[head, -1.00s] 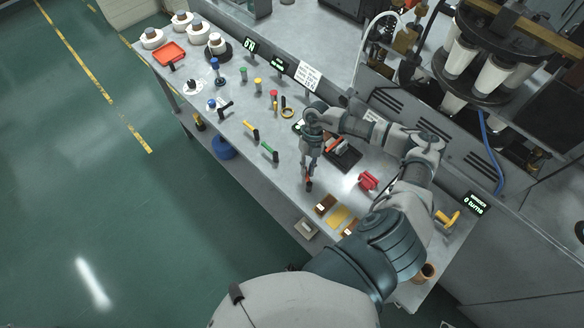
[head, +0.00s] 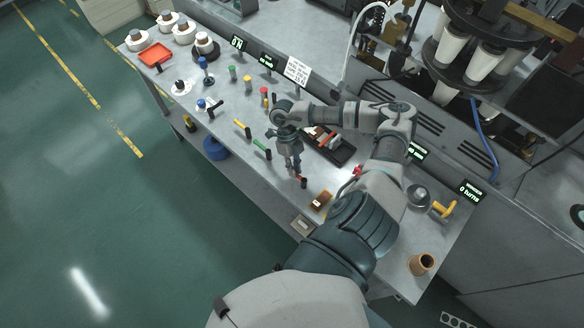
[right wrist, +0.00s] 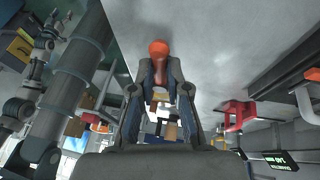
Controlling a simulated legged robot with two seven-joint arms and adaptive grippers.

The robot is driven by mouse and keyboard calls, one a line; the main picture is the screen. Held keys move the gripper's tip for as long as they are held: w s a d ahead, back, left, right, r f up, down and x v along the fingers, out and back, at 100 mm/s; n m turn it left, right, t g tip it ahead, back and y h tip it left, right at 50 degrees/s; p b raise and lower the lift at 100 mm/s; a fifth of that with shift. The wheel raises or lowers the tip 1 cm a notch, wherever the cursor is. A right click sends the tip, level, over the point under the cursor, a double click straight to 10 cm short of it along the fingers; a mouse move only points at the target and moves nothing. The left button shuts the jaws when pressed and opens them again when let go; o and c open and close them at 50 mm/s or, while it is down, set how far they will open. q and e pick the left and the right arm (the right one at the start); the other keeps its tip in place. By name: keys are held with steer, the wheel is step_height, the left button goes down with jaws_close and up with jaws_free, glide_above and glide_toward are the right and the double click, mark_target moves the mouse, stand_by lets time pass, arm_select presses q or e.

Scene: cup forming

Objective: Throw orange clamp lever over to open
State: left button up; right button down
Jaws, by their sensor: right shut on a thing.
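My right gripper (head: 297,170) points down near the front edge of the bench in the head view. In the right wrist view its two fingers (right wrist: 160,85) are closed around the stem of a lever with an orange knob (right wrist: 158,48). The knob sticks out beyond the fingertips. In the head view a small orange-red and black piece (head: 303,182) shows just under the fingertips; the grip hides most of the lever, and its angle is hard to tell. My left gripper is not in view.
A black block with an orange bar (head: 335,145) lies behind the gripper. Green (head: 262,149) and yellow (head: 241,128) handles stand to its left. A brown block (head: 320,201) is close on the right. A brown cup (head: 422,263) stands at the bench's right end.

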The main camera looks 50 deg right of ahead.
steer(key=shift+s+f, duration=0.1)
steer(key=shift+f, duration=0.1)
steer(key=c, duration=1.2)
jaws_free()
steer(key=shift+o, duration=0.2)
steer(key=shift+w, duration=0.2)
steer(key=v, duration=1.2)
steer(key=shift+d+f, duration=0.1)
steer(key=shift+f, duration=0.05)
